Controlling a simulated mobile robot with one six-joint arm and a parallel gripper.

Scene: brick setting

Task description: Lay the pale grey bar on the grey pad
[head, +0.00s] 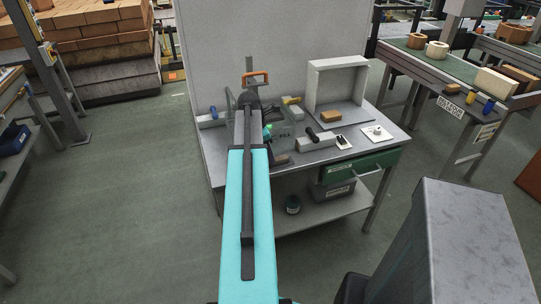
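A pale grey block-like bar (315,143) lies on the workbench (352,150), right of my arm, with a dark rod-shaped thing beside or on it. Another pale piece (207,121) lies at the bench's left end, by a blue item. I cannot tell for sure which of the two is the task's bar. No grey pad can be made out clearly; a pale flat plate (369,137) with a small knob-like thing on it lies near the right front edge. My cyan arm crosses the bench's left part.
A dark card (343,142) lies near the front edge. A conveyor (448,84) stands at right.

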